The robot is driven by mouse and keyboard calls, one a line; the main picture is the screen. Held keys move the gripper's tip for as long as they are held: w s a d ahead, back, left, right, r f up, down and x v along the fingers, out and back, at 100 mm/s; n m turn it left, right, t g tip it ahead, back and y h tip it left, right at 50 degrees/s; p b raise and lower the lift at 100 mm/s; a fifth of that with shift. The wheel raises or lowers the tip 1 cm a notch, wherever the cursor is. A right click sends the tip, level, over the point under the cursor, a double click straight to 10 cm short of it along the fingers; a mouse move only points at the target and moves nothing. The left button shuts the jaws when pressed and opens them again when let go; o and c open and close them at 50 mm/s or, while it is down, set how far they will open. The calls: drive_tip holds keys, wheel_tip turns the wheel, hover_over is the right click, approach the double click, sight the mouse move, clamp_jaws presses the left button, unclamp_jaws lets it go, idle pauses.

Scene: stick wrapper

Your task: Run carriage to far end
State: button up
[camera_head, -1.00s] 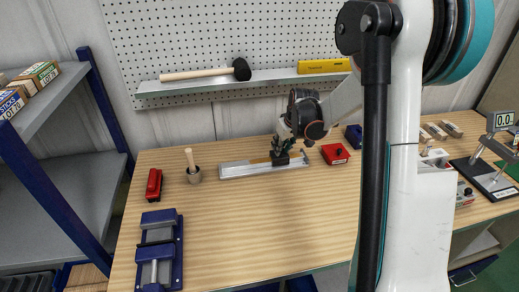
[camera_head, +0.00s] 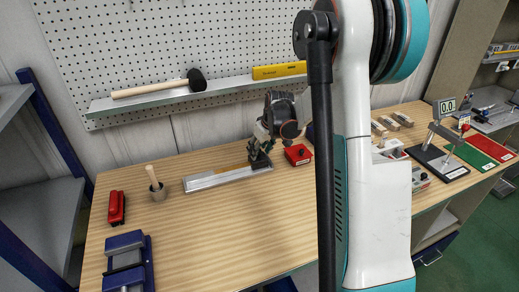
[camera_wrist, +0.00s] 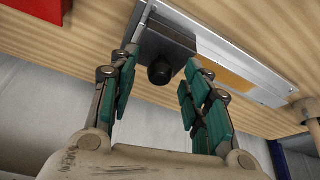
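The carriage (camera_wrist: 168,48) is a dark grey block with a black round knob (camera_wrist: 160,72). It sits on a silver rail (camera_head: 205,183) with an orange-yellow strip, near the rail's right end in the head view. In the wrist view the rail (camera_wrist: 225,50) runs off to the lower right from the carriage. My gripper (camera_wrist: 161,62) is open, with its green-padded fingers on either side of the knob and gaps showing beside it. Whether the fingertips touch the carriage's sides, I cannot tell. In the head view my gripper (camera_head: 258,160) covers most of the carriage.
A red box (camera_head: 298,154) stands just beyond the rail's right end. A red stapler-like thing (camera_head: 116,207) and a blue vise (camera_head: 126,262) lie further left. The front of the table is clear.

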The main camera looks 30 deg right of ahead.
drive_tip(key=v, duration=1.2)
idle(0.5)
